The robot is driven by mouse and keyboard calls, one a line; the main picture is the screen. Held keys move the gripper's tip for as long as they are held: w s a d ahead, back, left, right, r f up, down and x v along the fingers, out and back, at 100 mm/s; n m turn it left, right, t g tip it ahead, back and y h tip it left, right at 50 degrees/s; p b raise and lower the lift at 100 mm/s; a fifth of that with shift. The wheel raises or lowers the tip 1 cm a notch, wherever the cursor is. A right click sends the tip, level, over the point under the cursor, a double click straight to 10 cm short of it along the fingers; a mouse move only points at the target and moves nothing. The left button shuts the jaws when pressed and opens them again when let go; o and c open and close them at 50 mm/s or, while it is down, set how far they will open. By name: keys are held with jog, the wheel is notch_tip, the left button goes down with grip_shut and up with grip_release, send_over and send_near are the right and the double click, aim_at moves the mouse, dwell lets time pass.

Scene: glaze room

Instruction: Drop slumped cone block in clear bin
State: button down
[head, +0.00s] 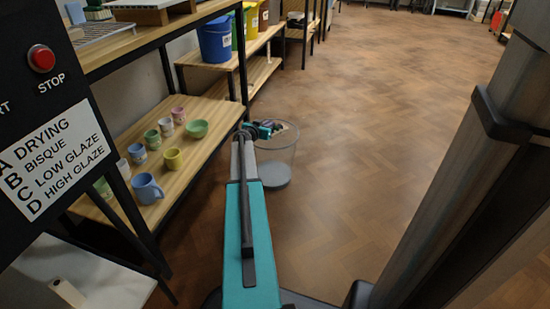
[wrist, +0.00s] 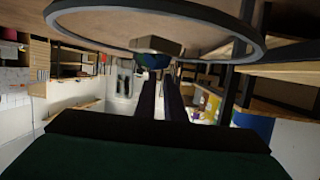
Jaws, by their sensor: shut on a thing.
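The clear bin (head: 275,165) stands on the floor beside the shelf, in the middle of the head view. My gripper (head: 270,127) is at the bin's mouth, level with its rim in the picture. In the wrist view, the dark fingers of my gripper (wrist: 160,84) are shut on the slumped cone block (wrist: 158,45), a beige piece with a blue-green part. The block overlaps the bin's ring-shaped rim (wrist: 218,60) there. The fingers hide part of the block, and its height against the rim is hard to tell.
A wooden shelf (head: 190,145) with several cups, including a blue mug (head: 147,188), and a green bowl (head: 197,128) stands left of the bin. Coloured buckets, one blue (head: 216,40), stand behind. The wooden floor (head: 370,120) right of the bin is clear.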

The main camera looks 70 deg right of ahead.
jog(key=c, duration=1.8)
grip_release()
jog(key=shift+o, duration=0.2)
jog(key=shift+a, duration=0.1)
jog(key=s+p+v, duration=0.1)
jog(key=p+v, duration=0.2)
jog(key=v, duration=1)
jog(key=shift+w+a, duration=0.35)
jog(key=shift+w, duration=0.15)
jog(key=shift+s+r, duration=0.1)
